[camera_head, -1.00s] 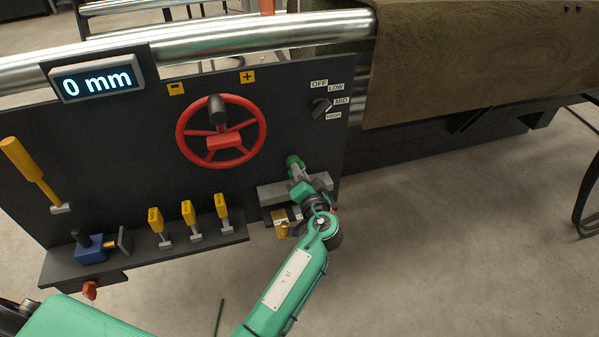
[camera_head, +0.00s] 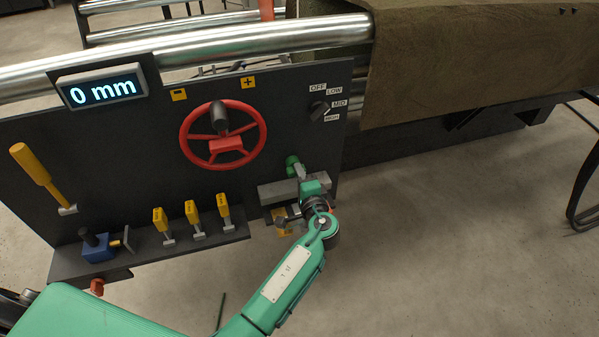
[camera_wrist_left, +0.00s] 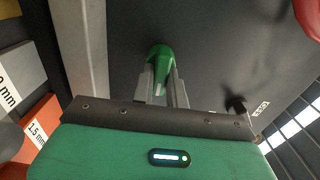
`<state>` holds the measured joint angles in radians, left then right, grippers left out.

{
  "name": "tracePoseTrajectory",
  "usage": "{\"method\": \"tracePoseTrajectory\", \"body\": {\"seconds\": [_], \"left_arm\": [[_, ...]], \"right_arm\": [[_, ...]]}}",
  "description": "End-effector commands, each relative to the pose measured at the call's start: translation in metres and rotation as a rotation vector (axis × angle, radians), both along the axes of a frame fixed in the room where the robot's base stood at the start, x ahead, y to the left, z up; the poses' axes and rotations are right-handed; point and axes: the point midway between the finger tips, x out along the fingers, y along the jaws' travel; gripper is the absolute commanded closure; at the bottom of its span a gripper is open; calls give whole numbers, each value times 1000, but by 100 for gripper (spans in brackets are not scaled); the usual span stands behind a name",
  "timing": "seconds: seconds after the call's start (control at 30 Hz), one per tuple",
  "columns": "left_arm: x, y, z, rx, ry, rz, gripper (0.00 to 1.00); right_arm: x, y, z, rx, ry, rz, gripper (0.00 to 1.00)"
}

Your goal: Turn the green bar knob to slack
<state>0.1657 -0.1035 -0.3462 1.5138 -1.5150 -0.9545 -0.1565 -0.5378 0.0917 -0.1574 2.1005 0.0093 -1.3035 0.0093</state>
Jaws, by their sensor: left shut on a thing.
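The green bar knob (camera_head: 292,161) sticks out of the dark panel, low on its right side. In the left wrist view the knob (camera_wrist_left: 160,56) lies between the two grey fingers at their tips. My left gripper (camera_head: 301,171) reaches it from the front and is shut on it; the fingers also show in the left wrist view (camera_wrist_left: 162,78). The fingers and wrist hide part of the knob, and I cannot read any slack label. My right gripper is out of view.
A red handwheel (camera_head: 183,139) and a black selector knob (camera_head: 319,108) sit above on the panel. A grey ledge (camera_head: 272,194) lies beside my wrist. Several yellow levers (camera_head: 192,212) stand to the left. The display (camera_head: 104,90) reads 0 mm. Open floor lies to the right.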

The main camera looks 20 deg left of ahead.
Motion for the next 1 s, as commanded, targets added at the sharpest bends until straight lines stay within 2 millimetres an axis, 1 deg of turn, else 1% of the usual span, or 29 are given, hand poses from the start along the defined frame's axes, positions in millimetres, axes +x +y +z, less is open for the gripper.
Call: {"method": "tracePoseTrajectory", "body": {"seconds": [0.53,0.57,0.6,0.67,1.0], "left_arm": [[1,-1,1,21,12,-3,100],[1,-1,1,21,12,-3,82],[1,-1,1,21,12,-3,74],[0,-1,1,21,12,-3,64],[-3,-3,0,19,13,-2,64]], "right_arm": [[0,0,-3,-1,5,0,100],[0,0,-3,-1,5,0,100],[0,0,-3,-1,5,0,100],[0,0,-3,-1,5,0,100],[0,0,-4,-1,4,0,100]]}}
